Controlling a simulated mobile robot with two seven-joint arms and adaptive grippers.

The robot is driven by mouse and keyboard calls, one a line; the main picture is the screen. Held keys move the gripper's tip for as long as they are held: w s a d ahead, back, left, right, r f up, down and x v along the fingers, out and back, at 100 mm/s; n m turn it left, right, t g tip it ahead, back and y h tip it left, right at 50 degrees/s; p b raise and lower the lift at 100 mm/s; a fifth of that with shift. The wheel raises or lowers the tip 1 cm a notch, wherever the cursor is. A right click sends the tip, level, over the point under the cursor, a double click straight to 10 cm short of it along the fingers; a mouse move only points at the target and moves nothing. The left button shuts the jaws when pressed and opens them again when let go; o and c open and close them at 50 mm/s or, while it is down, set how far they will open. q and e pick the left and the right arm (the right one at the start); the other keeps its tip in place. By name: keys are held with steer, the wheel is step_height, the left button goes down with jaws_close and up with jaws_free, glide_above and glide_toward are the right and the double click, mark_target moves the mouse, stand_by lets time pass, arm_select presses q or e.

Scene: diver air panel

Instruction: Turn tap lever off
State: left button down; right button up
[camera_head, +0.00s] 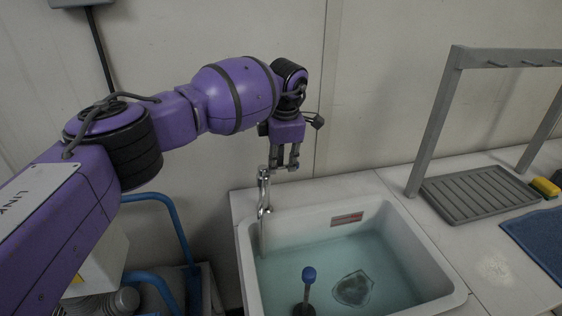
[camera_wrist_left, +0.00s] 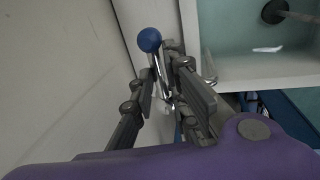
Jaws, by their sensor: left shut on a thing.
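The chrome tap (camera_head: 264,194) stands at the back left corner of the sink, with a pale vertical streak under it that looks like running water. My left gripper (camera_head: 284,163) reaches down from above at the tap's top. In the left wrist view, the tap lever (camera_wrist_left: 162,82) is a shiny rod with a blue ball at its end. The fingers of my left gripper (camera_wrist_left: 160,70) lie on both sides of the rod and are shut on it, with the blue ball beyond the fingertips. In the head view the fingers mostly hide the lever. My right gripper is not in view.
The white sink (camera_head: 447,285) holds water, a dark-outlined shape and an upright blue-topped stick (camera_head: 309,274). To the right are a grey drain tray (camera_head: 480,194), a metal rack (camera_head: 432,125), a sponge (camera_head: 544,187) and a blue cloth (camera_head: 540,238). The wall is close behind the tap.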

arm_select(q)
steer(key=shift+w+r, duration=0.3)
steer(key=c, duration=1.9)
jaws_free()
steer(key=shift+o, duration=0.4)
steer(key=shift+f, duration=0.15)
steer(key=shift+f, duration=0.1)
steer(key=shift+s, duration=0.1)
step_height(320, 180, up, 12)
steer(key=s, duration=0.2)
steer(key=shift+s+d, duration=0.15)
steer(key=shift+f, duration=0.2)
